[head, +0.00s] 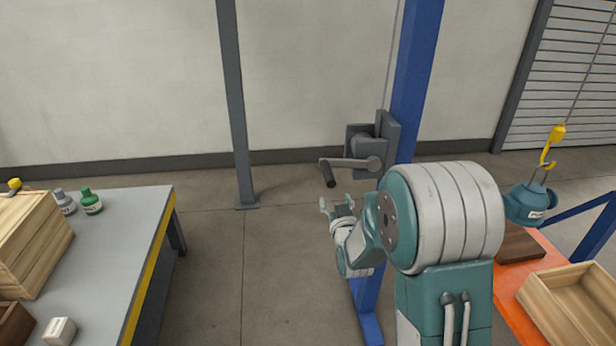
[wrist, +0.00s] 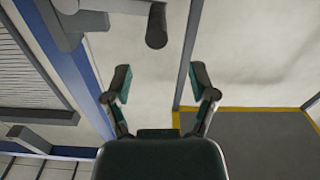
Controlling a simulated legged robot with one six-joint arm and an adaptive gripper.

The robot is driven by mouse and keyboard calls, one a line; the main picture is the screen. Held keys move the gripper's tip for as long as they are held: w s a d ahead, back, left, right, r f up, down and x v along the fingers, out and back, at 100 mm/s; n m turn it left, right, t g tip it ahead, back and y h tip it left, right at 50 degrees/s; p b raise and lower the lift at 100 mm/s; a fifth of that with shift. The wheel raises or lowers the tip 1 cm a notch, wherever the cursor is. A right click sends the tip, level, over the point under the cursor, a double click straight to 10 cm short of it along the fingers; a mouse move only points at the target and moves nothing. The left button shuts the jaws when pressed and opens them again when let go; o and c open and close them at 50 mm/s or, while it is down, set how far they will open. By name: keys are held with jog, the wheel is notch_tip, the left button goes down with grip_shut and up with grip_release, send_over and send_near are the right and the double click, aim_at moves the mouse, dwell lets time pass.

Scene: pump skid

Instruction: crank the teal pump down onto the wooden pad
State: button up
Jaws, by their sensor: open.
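The teal pump (head: 527,203) hangs from a yellow hook (head: 548,147) on a cable at the right in the head view. It is over or just behind the dark wooden pad (head: 519,244) on the orange surface; I cannot tell the exact gap. The grey winch (head: 372,145) is on the blue post, with its crank arm reaching left to a dark handle (head: 330,174). The handle also shows at the top of the wrist view (wrist: 156,26). My gripper (head: 338,203) is open and empty, a little below the handle and apart from it.
The blue post (head: 416,65) stands close beside my arm. A grey post (head: 235,100) is further left. A grey workbench (head: 135,225) with a wooden crate (head: 30,240) and small bottles is at the left. A wooden tray (head: 572,300) sits on the orange surface (head: 505,285). Floor between is clear.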

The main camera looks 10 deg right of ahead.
aim_at(328, 178)
jog(key=w, duration=0.9)
jog(key=shift+w+a, duration=0.35)
jog(key=shift+w, duration=0.05)
jog(key=shift+w+d, duration=0.25)
jog(key=shift+d, duration=0.75)
jog(key=shift+a, duration=0.6)
grip_shut()
